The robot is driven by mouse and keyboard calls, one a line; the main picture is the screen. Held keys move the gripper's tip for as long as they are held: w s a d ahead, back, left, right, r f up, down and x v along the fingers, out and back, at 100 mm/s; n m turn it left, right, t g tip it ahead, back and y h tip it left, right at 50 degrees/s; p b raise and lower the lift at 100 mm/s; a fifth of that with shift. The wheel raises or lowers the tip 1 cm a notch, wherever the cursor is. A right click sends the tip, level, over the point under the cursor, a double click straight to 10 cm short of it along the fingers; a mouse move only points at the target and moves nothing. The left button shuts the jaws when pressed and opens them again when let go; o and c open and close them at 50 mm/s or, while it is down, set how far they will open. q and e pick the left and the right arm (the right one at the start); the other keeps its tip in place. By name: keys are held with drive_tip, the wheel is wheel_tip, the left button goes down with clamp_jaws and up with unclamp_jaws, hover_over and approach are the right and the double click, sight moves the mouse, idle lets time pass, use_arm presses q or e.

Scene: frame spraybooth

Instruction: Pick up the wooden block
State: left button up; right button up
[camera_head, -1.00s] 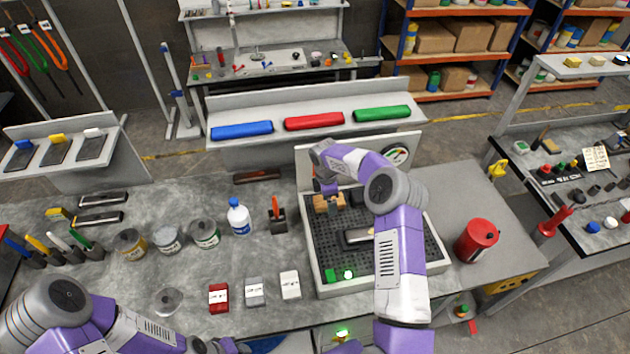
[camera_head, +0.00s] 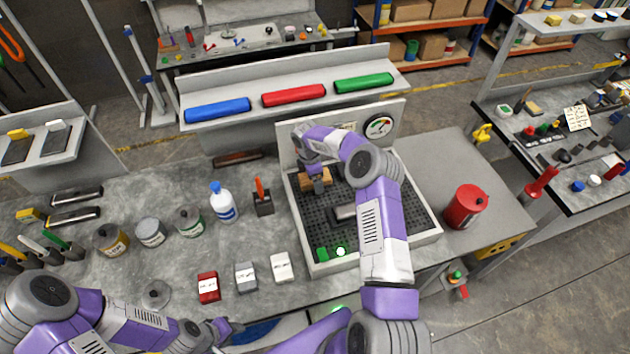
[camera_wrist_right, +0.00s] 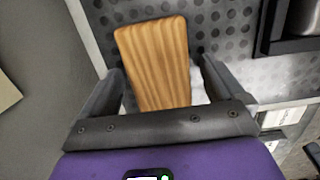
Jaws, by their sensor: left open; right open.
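The wooden block (camera_head: 318,184) lies at the back left of the perforated booth tray (camera_head: 432,235), partly hidden by my right gripper (camera_head: 314,170). In the right wrist view the block (camera_wrist_right: 156,62) shows striped grain, and its near end lies between the two fingers. My right gripper (camera_wrist_right: 162,70) is open around it, with a gap on the right side; contact on the left is hard to tell. My left gripper (camera_head: 218,330) is open and empty at the table's front edge, low in the head view.
A dark grey block (camera_head: 343,213) and a green piece (camera_head: 322,254) share the tray. A gauge (camera_head: 379,127) stands on its back panel. A red can (camera_head: 466,207) is right of it. A spray bottle (camera_head: 222,202) and several tins stand left.

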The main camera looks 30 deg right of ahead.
drive_tip(key=shift+c, duration=0.3)
drive_tip(key=shift+r, duration=0.1)
drive_tip(key=c, duration=1)
wheel_tip(320, 180, up, 9)
drive_tip(key=p, duration=0.3)
drive_tip(key=shift+r, duration=0.5)
drive_tip(key=o, duration=0.4)
drive_tip(key=shift+c, duration=1.4)
